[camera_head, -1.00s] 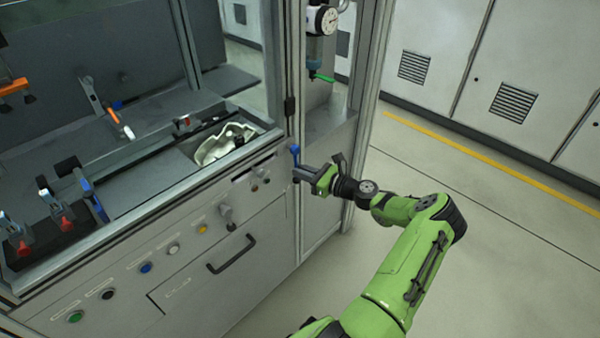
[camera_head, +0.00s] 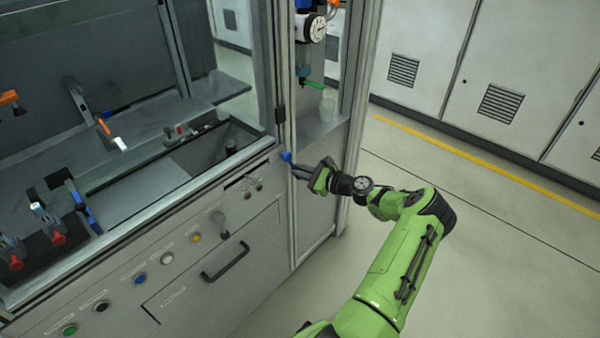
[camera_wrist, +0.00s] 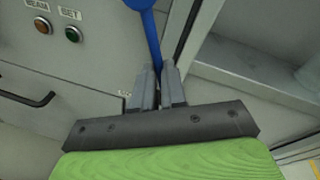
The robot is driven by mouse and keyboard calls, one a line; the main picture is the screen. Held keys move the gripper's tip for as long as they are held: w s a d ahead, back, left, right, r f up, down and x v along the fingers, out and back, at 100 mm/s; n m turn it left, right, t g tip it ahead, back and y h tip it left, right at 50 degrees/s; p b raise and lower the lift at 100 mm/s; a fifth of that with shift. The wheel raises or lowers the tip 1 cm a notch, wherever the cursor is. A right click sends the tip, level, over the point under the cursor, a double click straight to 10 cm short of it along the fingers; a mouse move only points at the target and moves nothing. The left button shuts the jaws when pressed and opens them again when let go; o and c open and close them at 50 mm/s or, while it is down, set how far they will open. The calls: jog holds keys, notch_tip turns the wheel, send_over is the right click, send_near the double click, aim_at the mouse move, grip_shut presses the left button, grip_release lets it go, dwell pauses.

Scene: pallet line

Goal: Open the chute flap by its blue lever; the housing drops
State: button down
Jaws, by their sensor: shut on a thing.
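The blue lever (camera_head: 287,157) stands at the right front corner of the machine. My gripper (camera_head: 297,170) is shut on its lower part. In the wrist view the blue lever (camera_wrist: 152,38) runs down between my two fingers (camera_wrist: 158,88), with its round knob cut off by the top edge. The housing is not in view, and I cannot make out the flap itself.
The front panel has several buttons, a black drawer handle (camera_head: 229,261) and a grey knob. A gauge (camera_head: 312,28) and a green-handled valve (camera_head: 313,84) hang above the lever. Clamps with red tips stand at the left. The floor at the right is clear.

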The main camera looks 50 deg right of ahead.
jog(key=shift+d, duration=0.1)
dwell(0.5)
jog(key=c, duration=1.2)
grip_release()
jog(key=p+v, duration=0.3)
jog(key=v, duration=1.2)
jog(key=shift+s+r, duration=0.15)
jog(key=shift+s, duration=0.25)
